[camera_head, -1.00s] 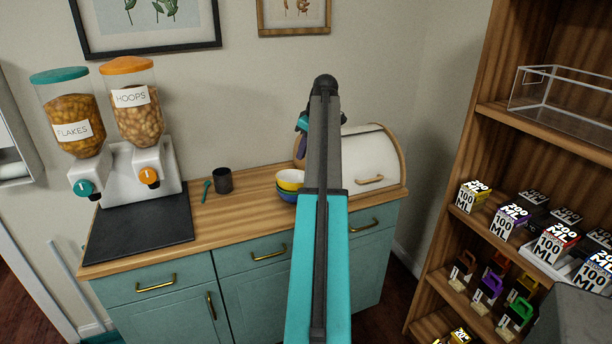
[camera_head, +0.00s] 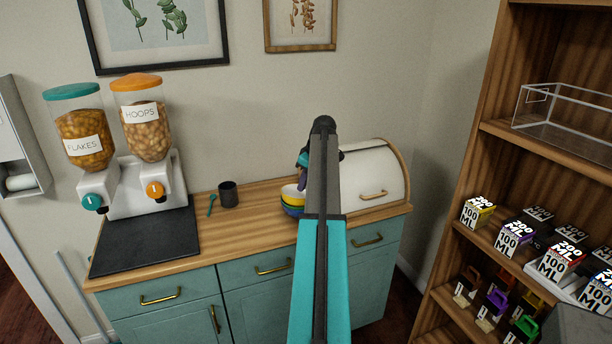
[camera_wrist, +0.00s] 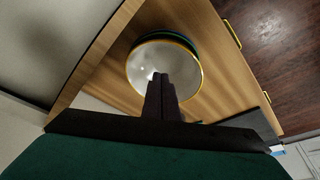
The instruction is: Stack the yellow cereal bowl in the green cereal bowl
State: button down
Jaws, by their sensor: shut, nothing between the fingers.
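The yellow bowl (camera_head: 290,192), white inside, is the top of a nested stack on the wooden counter. A green band (camera_head: 288,202) of the green bowl shows just under it, with a blue bowl (camera_head: 292,210) lowest. In the wrist view the yellow bowl's rim (camera_wrist: 129,68) is a ring around a pale inside, and the green bowl's edge (camera_wrist: 181,37) shows past its far side. My gripper (camera_head: 301,180) is shut and empty, low over the stack's right side and partly hidden by my arm. In the wrist view its fingertips (camera_wrist: 160,78) overlap the bowl's interior; contact cannot be told.
A white bread box (camera_head: 370,175) stands close right of the bowls. Wooden shelves (camera_head: 480,130) stand at right. Counter between cup and bowls is clear.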

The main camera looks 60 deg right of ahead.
jog(key=shift+x, duration=1)
jog(key=s+p, duration=0.1)
jog(key=s, duration=0.2)
jog(key=shift+s+r+p, duration=0.1)
jog(key=shift+s+p, duration=0.05)
jog(key=shift+p, duration=0.15)
jog(key=shift+s, duration=0.35)
jog(key=shift+s, duration=0.85)
jog(key=shift+w, duration=0.1)
